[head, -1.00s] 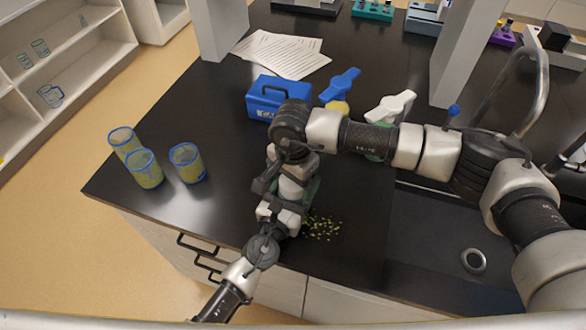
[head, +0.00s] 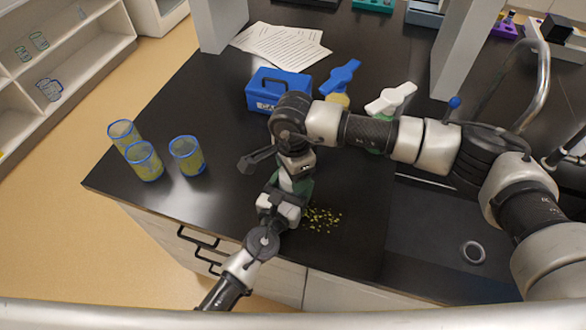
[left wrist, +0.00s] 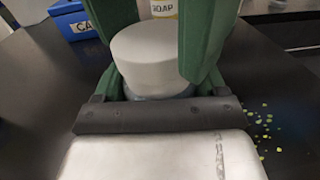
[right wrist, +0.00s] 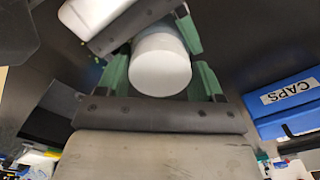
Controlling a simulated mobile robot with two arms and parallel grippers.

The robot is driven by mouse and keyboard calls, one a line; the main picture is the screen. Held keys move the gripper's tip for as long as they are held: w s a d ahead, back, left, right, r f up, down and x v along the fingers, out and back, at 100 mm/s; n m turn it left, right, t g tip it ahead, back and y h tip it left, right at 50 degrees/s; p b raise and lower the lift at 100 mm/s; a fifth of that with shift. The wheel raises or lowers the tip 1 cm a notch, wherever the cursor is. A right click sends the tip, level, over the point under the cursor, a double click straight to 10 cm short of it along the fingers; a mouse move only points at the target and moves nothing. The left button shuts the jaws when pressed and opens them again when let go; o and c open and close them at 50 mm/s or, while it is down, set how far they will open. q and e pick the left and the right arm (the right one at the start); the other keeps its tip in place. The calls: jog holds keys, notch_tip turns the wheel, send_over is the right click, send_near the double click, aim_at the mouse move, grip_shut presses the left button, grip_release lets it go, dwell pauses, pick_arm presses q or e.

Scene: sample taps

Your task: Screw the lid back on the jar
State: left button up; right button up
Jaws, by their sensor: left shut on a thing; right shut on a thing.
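The jar is mostly hidden between my grippers in the head view; a pale bit of its bluish body (left wrist: 160,94) shows under the white lid in the left wrist view. My left gripper (head: 288,196) is shut on the jar from the front. The white round lid (left wrist: 147,55) sits at the jar's top, and also fills the middle of the right wrist view (right wrist: 160,65). My right gripper (head: 296,168) is shut on the lid from above, with a green finger on either side. Whether the threads are engaged cannot be seen.
A blue CAPS box (head: 278,90) stands behind the grippers. Several blue-rimmed cups, one of them here (head: 187,158), stand at the left. Yellow-green bits (head: 322,218) lie right of the jar.

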jog(key=o, duration=1)
jog(key=shift+r, duration=2.3)
jog(key=shift+c, duration=0.2)
notch_tip(320, 180, up, 4)
jog(key=n, duration=0.4)
jog(key=shift+f+n, duration=0.25)
jog(key=shift+n, duration=0.05)
